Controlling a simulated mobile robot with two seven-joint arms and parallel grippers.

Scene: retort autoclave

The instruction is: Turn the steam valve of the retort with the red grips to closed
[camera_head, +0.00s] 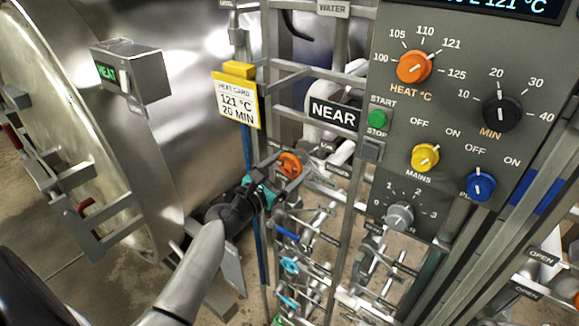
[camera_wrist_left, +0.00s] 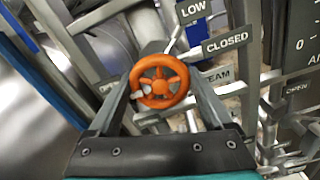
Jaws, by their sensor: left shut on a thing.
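The retort (camera_head: 100,130) is a large steel vessel at the left of the head view, with red grips (camera_head: 86,207) on its front. A small orange handwheel (camera_head: 290,164) sits among the pipes below the NEAR sign. My left gripper (camera_head: 281,172) reaches it from the lower left and is shut on it. In the left wrist view the spoked orange wheel (camera_wrist_left: 160,82) lies between my two grey fingers (camera_wrist_left: 160,95). A CLOSED label (camera_wrist_left: 226,42) and a partly hidden label ending in "TEAM" (camera_wrist_left: 218,76) stand beside it. My right gripper is not in view.
A grey control panel (camera_head: 455,120) with orange, black, yellow and blue knobs stands at the right. A yellow-topped heat card (camera_head: 238,95) hangs left of the frame rails. Several pipes and blue handles (camera_head: 290,265) crowd the space below the wheel.

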